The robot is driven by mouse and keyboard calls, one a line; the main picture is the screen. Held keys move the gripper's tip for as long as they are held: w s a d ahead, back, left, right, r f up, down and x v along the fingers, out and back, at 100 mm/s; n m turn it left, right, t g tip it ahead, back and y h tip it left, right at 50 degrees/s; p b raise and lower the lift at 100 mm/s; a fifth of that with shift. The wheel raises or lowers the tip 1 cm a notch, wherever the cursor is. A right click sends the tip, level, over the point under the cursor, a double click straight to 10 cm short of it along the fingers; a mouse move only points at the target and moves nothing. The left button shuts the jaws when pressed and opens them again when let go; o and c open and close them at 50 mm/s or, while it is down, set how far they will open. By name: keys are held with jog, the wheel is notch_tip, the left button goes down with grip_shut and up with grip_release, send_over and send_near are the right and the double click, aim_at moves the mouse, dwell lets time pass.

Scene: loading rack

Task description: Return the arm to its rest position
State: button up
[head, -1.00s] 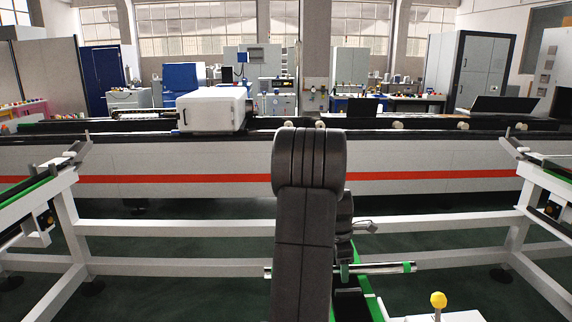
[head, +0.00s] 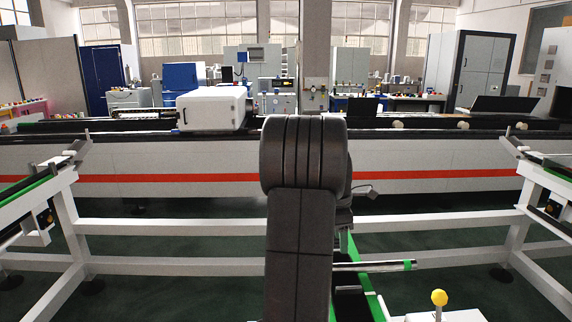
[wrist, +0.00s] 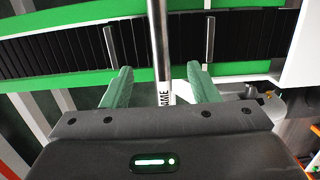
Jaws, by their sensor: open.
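My gripper (wrist: 157,72) is open, with its two green fingers spread apart in the wrist view. A shiny metal tube (wrist: 158,35) with a printed label shows between the fingers, and neither finger appears to touch it. In the head view the tube (head: 375,265) lies across the green-edged black conveyor (head: 372,300). Its left part is hidden behind my dark arm, which stands upright in the middle of the picture.
White rack frames with green rails stand at left (head: 70,215) and right (head: 530,205). A long white machine with a red stripe (head: 180,179) spans the back. A yellow knob (head: 439,298) stands front right.

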aim_at(343, 264)
jog(key=f, duration=0.6)
jog(key=d+f+p, duration=0.1)
jog(key=f, duration=0.2)
jog(key=shift+d, duration=0.1)
notch_tip(343, 264, up, 9)
jog(key=p, duration=0.7)
jog(key=shift+r, duration=0.75)
jog(key=shift+r, duration=0.1)
